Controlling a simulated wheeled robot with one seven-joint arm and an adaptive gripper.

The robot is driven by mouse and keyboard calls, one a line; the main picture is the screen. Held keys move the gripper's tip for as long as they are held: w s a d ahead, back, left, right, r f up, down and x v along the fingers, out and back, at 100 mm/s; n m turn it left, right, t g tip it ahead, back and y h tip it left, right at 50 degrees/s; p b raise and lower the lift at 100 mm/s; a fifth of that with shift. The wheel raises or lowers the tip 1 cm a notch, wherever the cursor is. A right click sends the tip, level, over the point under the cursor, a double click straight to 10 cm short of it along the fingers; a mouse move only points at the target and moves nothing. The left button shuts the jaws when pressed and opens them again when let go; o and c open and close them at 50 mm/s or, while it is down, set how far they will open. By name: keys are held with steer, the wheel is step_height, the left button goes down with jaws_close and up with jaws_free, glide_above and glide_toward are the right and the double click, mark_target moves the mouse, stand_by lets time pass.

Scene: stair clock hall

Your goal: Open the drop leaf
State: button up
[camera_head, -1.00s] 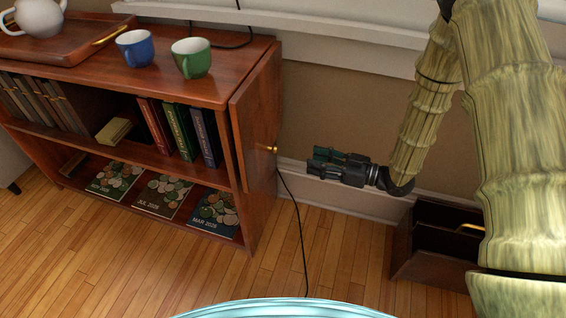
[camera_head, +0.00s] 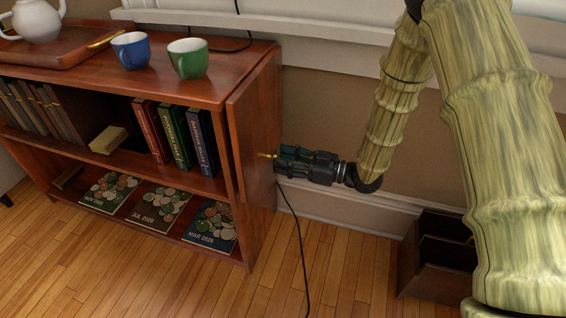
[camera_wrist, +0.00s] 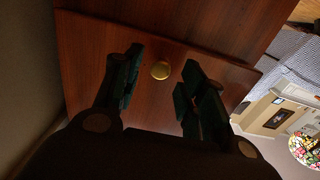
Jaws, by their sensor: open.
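The drop leaf (camera_head: 256,140) is a reddish-brown wooden panel hanging down at the right end of the bookcase. It carries a small round brass knob (camera_head: 266,155). My gripper (camera_head: 279,157) is at the knob from the right, its fingers pointing at the panel. In the wrist view the leaf (camera_wrist: 110,62) fills the upper middle, and the knob (camera_wrist: 160,70) shows between the two dark green fingers of my gripper (camera_wrist: 160,84). The fingers are apart, with a gap on each side of the knob.
On the bookcase top (camera_head: 105,83) stand a green mug (camera_head: 188,59), a blue mug (camera_head: 131,50) and a tray (camera_head: 60,55) with a white teapot (camera_head: 37,20). A black cable (camera_head: 298,235) hangs below my gripper. A dark wooden box (camera_head: 437,255) stands on the floor at right.

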steer(key=shift+w+a, duration=0.15)
steer(key=shift+a, duration=0.25)
jaws_close()
steer(key=shift+d+r, duration=0.1)
